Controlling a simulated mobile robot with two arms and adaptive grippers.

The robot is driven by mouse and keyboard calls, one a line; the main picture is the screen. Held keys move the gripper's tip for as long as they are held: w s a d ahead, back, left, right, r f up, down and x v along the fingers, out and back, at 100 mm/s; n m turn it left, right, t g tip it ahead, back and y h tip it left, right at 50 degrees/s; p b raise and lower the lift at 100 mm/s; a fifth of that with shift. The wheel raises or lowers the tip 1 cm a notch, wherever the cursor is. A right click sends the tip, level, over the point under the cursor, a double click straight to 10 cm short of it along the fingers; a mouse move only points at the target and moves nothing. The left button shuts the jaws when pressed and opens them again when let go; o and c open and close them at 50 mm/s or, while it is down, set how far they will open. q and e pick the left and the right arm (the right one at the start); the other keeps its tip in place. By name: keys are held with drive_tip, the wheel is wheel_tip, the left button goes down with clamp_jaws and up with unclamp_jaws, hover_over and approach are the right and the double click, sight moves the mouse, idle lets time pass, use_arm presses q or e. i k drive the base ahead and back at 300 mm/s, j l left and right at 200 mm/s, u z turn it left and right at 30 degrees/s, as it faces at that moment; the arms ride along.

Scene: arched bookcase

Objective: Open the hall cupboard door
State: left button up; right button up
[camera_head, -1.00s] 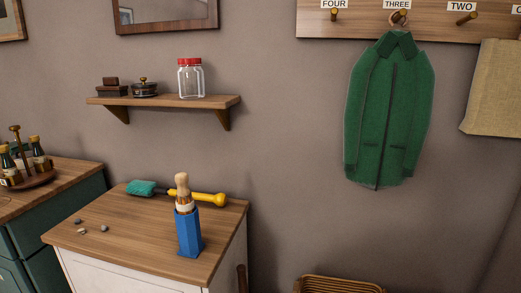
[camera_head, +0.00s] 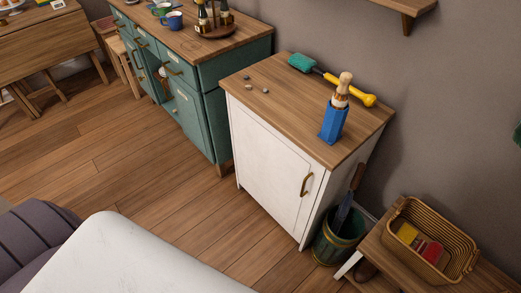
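The hall cupboard (camera_head: 311,127) is a white cabinet with a wooden top, standing against the grey wall in the middle of the view. Its white front door (camera_head: 265,163) looks shut. Neither of my grippers shows in the view.
On the cupboard top are a blue holder (camera_head: 333,124), a yellow-handled brush (camera_head: 346,88) and small pebbles. A green bin (camera_head: 336,243) stands by the cupboard's right side, near a bench with a basket (camera_head: 430,240). A teal sideboard (camera_head: 205,105) stands left.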

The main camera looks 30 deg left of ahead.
sight(266, 178)
drive_tip(key=u, duration=0.75)
